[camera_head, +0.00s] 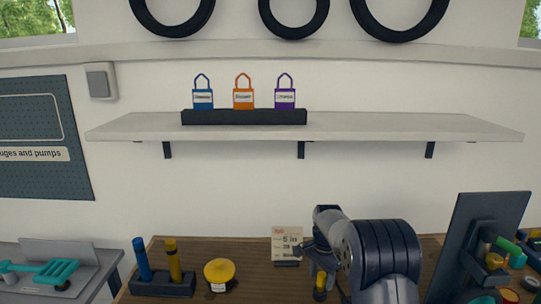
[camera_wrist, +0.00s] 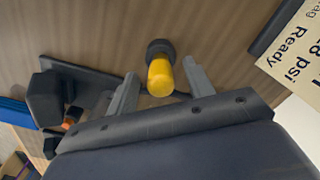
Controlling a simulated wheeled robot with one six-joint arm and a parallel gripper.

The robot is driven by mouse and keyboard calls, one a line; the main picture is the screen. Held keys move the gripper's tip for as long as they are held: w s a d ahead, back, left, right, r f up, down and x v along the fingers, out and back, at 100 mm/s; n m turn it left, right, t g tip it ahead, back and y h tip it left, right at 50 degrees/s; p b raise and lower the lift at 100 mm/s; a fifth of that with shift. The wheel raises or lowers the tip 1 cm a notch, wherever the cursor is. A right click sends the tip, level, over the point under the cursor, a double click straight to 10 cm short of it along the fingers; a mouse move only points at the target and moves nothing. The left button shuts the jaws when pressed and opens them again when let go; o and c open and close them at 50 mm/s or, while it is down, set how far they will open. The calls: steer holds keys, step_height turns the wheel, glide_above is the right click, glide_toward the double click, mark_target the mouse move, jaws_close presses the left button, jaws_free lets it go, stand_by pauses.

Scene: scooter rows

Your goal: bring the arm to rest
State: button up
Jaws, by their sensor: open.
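My arm reaches over the wooden bench in the lower right of the head view, with my gripper (camera_head: 312,258) beside a small printed card (camera_head: 287,243). In the wrist view my gripper (camera_wrist: 158,82) has its two grey fingers apart. A small yellow piece with a dark end (camera_wrist: 160,75) shows between the fingers, with a gap on each side. A small yellow piece also shows just under my gripper in the head view (camera_head: 320,284). I cannot tell how far it is from the fingers in depth.
A dark holder (camera_head: 162,284) with a blue and a yellow tool stands at left, beside a yellow-topped round container (camera_head: 219,273). A dark upright stand (camera_head: 490,235) is at right. A shelf (camera_head: 400,126) above carries three coloured padlock tags.

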step_height(320, 180, up, 2)
steer(key=shift+w+r+p, duration=0.1)
steer(key=shift+r+p, duration=0.05)
steer(key=shift+p, duration=0.55)
steer(key=shift+b, duration=0.3)
step_height(320, 180, up, 6)
steer(key=p, duration=0.3)
steer(key=shift+f+p, duration=0.25)
steer(key=shift+p, duration=0.05)
